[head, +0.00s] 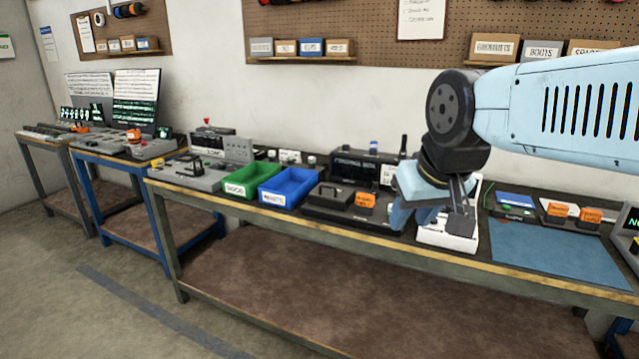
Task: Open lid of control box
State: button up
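My gripper (428,212) is at the end of my light blue arm, low over the workbench right of centre. Its fingers are partly hidden by its own body, and I cannot tell whether they are open or shut. A white box (447,238) is just below and right of it, partly covered by the gripper; I cannot tell whether they touch. A dark low box (330,203) with a handle-like top sits to its left. No box is clearly readable as the control box, and I cannot tell any lid's state.
Green bin (246,182) and blue bin (287,187) stand left on the workbench. An orange-labelled block (365,203) is left of the gripper. A blue mat (560,255) at right is mostly clear. A dark unit (355,168) stands behind.

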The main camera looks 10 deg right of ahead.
aim_at(329, 192)
jog(key=u, duration=0.05)
jog(key=i, duration=1)
jog(key=z, duration=0.05)
